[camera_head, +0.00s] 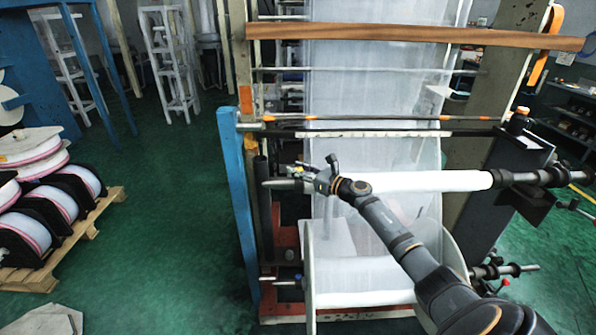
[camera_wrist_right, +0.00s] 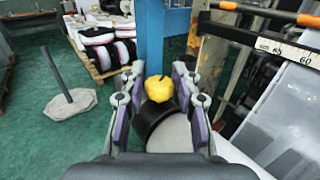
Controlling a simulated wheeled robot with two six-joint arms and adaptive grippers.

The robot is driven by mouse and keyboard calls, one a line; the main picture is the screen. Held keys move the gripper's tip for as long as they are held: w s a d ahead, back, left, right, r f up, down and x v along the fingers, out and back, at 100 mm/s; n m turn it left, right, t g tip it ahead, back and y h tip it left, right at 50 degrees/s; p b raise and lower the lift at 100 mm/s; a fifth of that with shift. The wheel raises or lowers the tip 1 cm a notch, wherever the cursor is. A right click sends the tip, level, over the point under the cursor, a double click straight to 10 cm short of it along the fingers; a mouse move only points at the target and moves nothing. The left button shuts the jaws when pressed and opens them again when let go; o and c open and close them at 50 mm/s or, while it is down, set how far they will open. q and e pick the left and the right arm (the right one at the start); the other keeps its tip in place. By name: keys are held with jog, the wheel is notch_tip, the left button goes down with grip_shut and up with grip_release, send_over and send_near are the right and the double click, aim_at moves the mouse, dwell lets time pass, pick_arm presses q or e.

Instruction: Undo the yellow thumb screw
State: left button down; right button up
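The yellow thumb screw (camera_wrist_right: 159,89) shows in the right wrist view as a rough yellow knob on a black collar (camera_wrist_right: 160,120). The collar sits on the end of a pale roll or shaft. My right gripper (camera_wrist_right: 158,74) is open, with one finger on each side of the knob and a narrow gap showing at both sides. In the head view my right gripper (camera_head: 324,180) is at the left end of the horizontal white roll (camera_head: 440,181). The thumb screw cannot be made out clearly there. My left gripper is not in view.
A blue post (camera_head: 238,210) stands just left of the gripper. A wooden bar (camera_head: 410,35) crosses above, and a lower roll (camera_head: 360,298) lies below. A pallet (camera_head: 95,215) with film spools is at far left. The green floor between is clear.

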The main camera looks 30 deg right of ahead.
jog(key=shift+o, duration=1.1)
jog(key=shift+s, duration=0.1)
jog(key=shift+f, duration=0.1)
jog(key=v, duration=0.7)
jog(key=shift+s, duration=0.15)
jog(key=shift+d, duration=0.1)
